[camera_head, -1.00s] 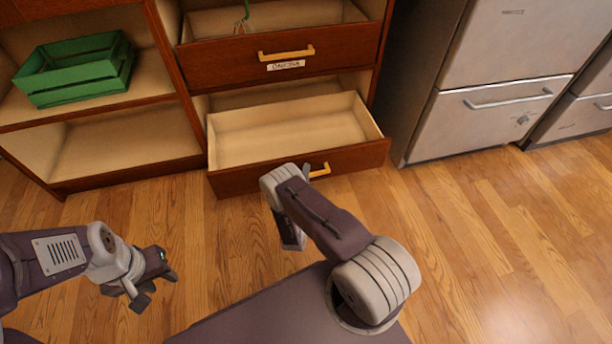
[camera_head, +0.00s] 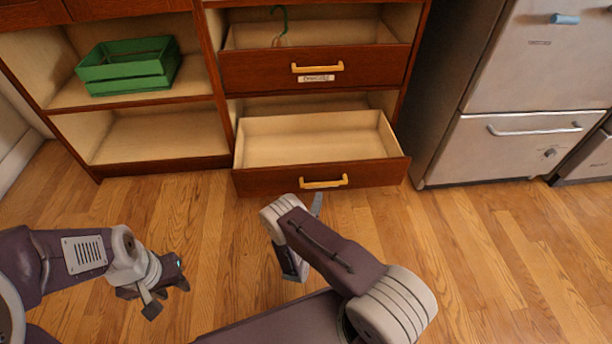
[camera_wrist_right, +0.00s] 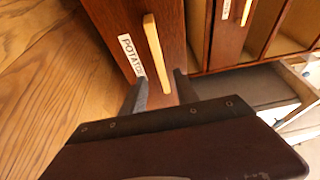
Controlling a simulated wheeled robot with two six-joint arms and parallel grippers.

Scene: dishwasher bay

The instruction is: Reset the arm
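My right arm folds over the front of the head view, its gripper mostly hidden behind the wrist, with one grey fingertip (camera_head: 317,204) showing just below the lower drawer's yellow handle (camera_head: 323,183). In the right wrist view my right gripper (camera_wrist_right: 160,88) has its two fingers apart with nothing held between them. The handle (camera_wrist_right: 157,55) stands just beyond the fingertips, beside a label reading roughly "POTATO". My left gripper (camera_head: 168,296) hangs over the floor at lower left, its fingers apart and empty.
The lower drawer (camera_head: 320,175) is pulled out and looks empty. The drawer above (camera_head: 318,70) holds a green hanger-like item (camera_head: 280,20). A green crate (camera_head: 128,68) sits on the left shelf. Steel appliances (camera_head: 520,145) stand at right. Wooden floor is clear between.

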